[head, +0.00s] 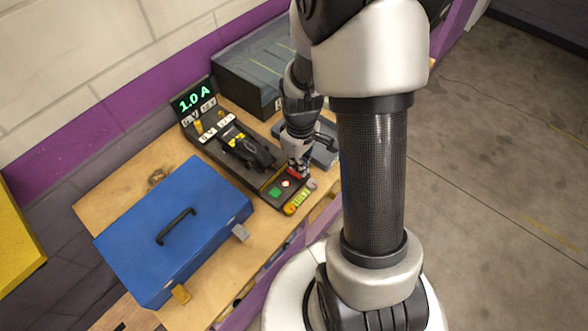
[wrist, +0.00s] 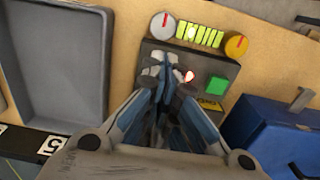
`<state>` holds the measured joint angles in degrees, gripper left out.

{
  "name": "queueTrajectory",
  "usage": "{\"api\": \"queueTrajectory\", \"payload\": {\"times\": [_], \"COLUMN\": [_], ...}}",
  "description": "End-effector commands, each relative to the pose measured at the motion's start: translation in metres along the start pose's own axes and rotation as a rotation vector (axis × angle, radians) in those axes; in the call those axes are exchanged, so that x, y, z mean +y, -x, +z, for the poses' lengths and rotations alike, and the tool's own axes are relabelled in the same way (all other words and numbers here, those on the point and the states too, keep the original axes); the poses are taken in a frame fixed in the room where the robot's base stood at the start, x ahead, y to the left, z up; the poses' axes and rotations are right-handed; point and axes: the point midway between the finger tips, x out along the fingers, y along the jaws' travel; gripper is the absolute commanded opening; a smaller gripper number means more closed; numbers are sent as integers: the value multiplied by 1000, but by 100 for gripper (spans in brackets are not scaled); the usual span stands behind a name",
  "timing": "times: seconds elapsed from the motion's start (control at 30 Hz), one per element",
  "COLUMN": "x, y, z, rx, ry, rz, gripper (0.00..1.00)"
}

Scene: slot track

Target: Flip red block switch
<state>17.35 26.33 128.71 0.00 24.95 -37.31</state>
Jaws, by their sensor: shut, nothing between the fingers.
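A dark control panel (head: 228,152) stands on the wooden bench, with a lit display (head: 192,98) reading 1.0 A at its far end. The red block switch (head: 298,173) shows as a small red patch at the panel's near right side, under my gripper (head: 296,165). My gripper is shut and empty, pointing down at that spot; I cannot tell whether it touches the switch. In the wrist view my gripper (wrist: 165,78) covers the switch area.
A blue toolbox (head: 190,220) with a black handle stands left of the panel. A grey tray (wrist: 62,62) lies on the panel's other side. A dark box (head: 250,70) stands behind. Dials and a yellow-green gauge (wrist: 200,35) line the panel's near edge.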

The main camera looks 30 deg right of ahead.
Motion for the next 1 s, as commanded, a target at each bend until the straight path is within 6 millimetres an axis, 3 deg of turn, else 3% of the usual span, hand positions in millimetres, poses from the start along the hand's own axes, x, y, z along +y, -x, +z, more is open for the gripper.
{"api": "queueTrajectory", "payload": {"times": [1.0], "x": [0], "y": [-12], "z": [0], "rx": [0], "ry": [0], "rz": [0], "gripper": [0]}}
